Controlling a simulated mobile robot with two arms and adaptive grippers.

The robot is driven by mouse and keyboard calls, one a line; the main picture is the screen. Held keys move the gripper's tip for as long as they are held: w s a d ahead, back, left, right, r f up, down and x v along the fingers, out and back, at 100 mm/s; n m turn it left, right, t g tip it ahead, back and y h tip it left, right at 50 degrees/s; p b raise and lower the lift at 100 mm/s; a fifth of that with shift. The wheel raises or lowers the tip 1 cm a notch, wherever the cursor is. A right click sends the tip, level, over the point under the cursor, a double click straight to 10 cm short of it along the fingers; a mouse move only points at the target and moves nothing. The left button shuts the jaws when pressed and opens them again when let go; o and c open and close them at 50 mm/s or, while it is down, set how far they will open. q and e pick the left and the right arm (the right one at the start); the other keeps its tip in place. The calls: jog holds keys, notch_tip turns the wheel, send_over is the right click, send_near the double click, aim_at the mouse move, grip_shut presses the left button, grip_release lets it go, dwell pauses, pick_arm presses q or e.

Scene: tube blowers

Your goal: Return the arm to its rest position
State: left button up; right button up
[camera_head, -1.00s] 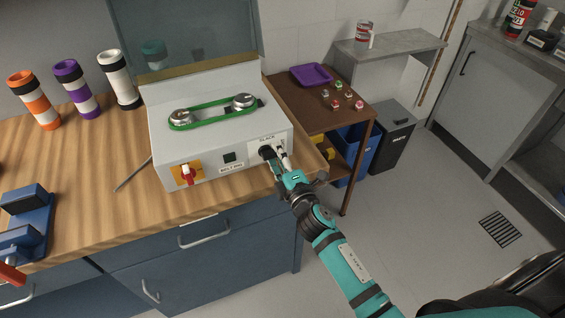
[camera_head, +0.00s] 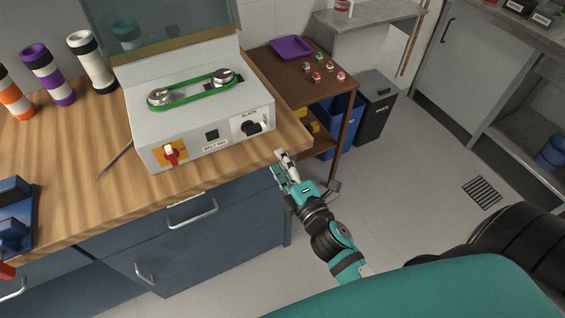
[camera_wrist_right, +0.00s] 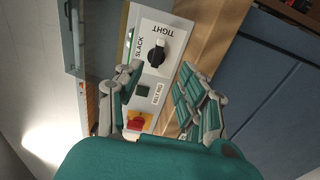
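My right gripper (camera_head: 281,161) is in front of the bench's front right edge, clear of the machine. In the wrist view its fingers (camera_wrist_right: 163,85) are spread apart with nothing between them, so it is open and empty. The white belt machine (camera_head: 205,125) stands on the wooden bench. Its black knob (camera_head: 252,128) is on the front panel, a short way from the gripper; it also shows in the wrist view (camera_wrist_right: 157,56), between the words SLACK and TIGHT. A green belt (camera_head: 195,93) runs around two pulleys on top. My left gripper is not in view.
The wooden bench (camera_head: 75,150) has blue drawers (camera_head: 215,230) below. A brown side table (camera_head: 275,65) with a purple tray (camera_head: 292,47) stands behind, with a blue bin and a black bin (camera_head: 376,105) beside it. The floor (camera_head: 410,190) to the right is open.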

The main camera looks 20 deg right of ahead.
jog(key=s+f+m+g, duration=0.3)
jog(key=s+f, duration=0.1)
jog(key=f, duration=0.7)
jog(key=s+f+m+g, duration=0.2)
jog(key=s+f+g, duration=0.15)
jog(key=f, duration=0.85)
jog(key=s+f+m+g, duration=0.2)
jog(key=s+f+m, duration=0.15)
jog(key=f, duration=0.75)
jog(key=s+d+f+m+g, duration=0.1)
jog(key=s+f+m+g, duration=0.1)
jog(key=s+f, duration=0.3)
jog(key=s+d+f+m+g, duration=0.1)
jog(key=s+f+m+g, duration=0.2)
jog(key=s, duration=1)
jog(key=s+d+f+m+g, duration=0.1)
jog(key=s+f+m+g, duration=0.1)
jog(key=s+f, duration=0.7)
jog(key=shift+s+d+g+h, duration=0.25)
jog(key=shift+s+g, duration=0.2)
jog(key=shift+g, duration=0.3)
